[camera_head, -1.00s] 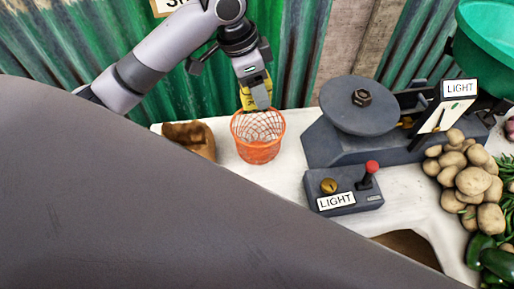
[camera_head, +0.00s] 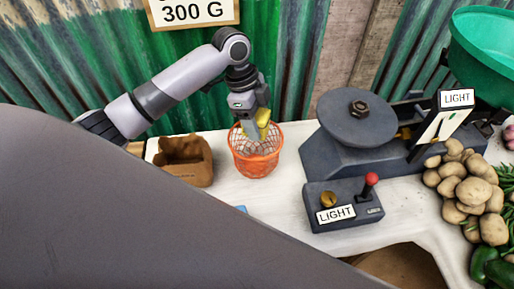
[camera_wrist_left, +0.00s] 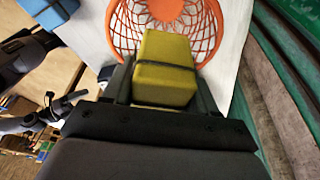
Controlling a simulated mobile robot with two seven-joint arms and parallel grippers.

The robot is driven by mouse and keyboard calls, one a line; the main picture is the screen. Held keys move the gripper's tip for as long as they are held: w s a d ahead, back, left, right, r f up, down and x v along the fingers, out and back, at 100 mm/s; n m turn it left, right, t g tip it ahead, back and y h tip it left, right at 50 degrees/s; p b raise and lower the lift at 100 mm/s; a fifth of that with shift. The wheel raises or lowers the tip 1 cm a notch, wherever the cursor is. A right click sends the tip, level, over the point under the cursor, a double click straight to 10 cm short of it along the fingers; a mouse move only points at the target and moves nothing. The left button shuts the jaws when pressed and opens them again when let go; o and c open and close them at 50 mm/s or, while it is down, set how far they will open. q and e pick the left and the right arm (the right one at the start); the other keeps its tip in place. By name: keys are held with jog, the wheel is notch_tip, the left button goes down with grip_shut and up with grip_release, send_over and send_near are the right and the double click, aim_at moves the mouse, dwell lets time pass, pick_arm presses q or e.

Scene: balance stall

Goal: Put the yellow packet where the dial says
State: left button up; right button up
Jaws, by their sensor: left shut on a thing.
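My left gripper (camera_head: 254,128) is shut on the yellow packet (camera_head: 263,121), a block with a dark band round it. It is held over the orange mesh basket (camera_head: 256,167), at its rim in the head view. In the left wrist view the packet (camera_wrist_left: 165,72) sits between the fingers, with the basket (camera_wrist_left: 125,30) beyond and below it. Whether it touches the rim I cannot tell. My right gripper is not in view.
A brown sack (camera_head: 186,163) stands left of the basket. A grey box (camera_head: 343,203) with a LIGHT label, brass knob and red-topped lever stands in front of the scale. Potatoes (camera_head: 467,190) lie at right. A blue thing (camera_head: 240,208) shows at my arm's edge. A "300 G" sign hangs behind.

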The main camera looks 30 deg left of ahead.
pick_arm(q)
notch_tip(320, 180, down, 10)
jog(key=shift+f, duration=0.1)
dwell(0.4)
jog(key=shift+f+b, duration=0.3)
jog(key=shift+f, duration=0.3)
jog(key=o, duration=1.3)
jog(key=shift+c, duration=0.2)
jog(key=v, duration=1.3)
jog(key=shift+w+d+r+p, duration=0.1)
jog(key=shift+d+r+p, duration=0.05)
jog(key=shift+d+p, duration=0.15)
